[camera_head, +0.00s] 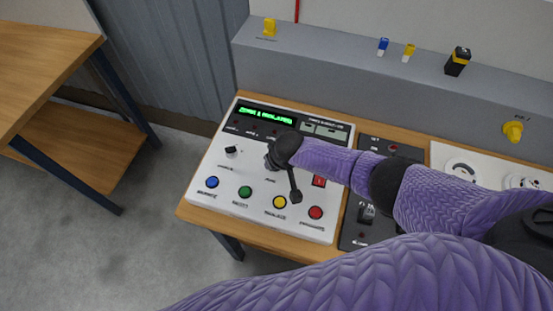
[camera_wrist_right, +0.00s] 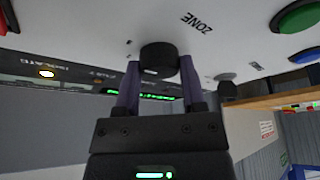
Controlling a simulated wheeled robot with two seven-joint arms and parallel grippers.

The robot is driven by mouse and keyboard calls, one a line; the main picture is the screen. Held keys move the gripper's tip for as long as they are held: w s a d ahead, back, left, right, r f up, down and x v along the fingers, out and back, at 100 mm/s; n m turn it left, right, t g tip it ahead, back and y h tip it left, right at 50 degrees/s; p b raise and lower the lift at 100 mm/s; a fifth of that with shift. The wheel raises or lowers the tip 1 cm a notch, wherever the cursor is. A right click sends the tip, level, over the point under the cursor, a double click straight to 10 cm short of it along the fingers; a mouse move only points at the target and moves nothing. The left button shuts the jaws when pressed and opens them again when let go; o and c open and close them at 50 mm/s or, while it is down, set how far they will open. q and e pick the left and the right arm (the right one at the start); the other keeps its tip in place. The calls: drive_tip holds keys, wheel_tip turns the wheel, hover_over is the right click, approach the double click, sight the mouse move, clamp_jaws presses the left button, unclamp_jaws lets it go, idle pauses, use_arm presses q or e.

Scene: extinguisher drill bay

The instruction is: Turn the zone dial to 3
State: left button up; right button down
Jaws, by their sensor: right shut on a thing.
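The zone dial (camera_wrist_right: 158,57) is a short black knob on the white control panel (camera_head: 199,203), with the word ZONE printed beside it in the right wrist view. My right gripper (camera_wrist_right: 160,78) has one finger on each side of the dial and is shut on it. A small pale mark shows on the dial's edge; I cannot tell which number it points to. In the head view my right wrist covers the dial, and the gripper (camera_head: 272,160) shows only in part. The panel display (camera_head: 267,115) shows green text too small to read surely. My left gripper is out of view.
A second black knob (camera_head: 231,149) sits left of my gripper. Blue (camera_head: 212,183), green (camera_head: 245,192), yellow (camera_head: 279,202) and red (camera_head: 316,212) buttons line the panel's front. A dark switch panel (camera_head: 357,236) stands to the right. A grey ledge (camera_head: 330,67) runs behind.

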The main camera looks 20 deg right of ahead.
drive_tip(key=shift+c, duration=0.9)
unclamp_jaws()
drive_tip(key=shift+r, duration=0.1)
drive_tip(key=p+v, duration=0.5)
drive_tip(key=v, duration=0.4)
drive_tip(key=shift+r+p, duration=0.3)
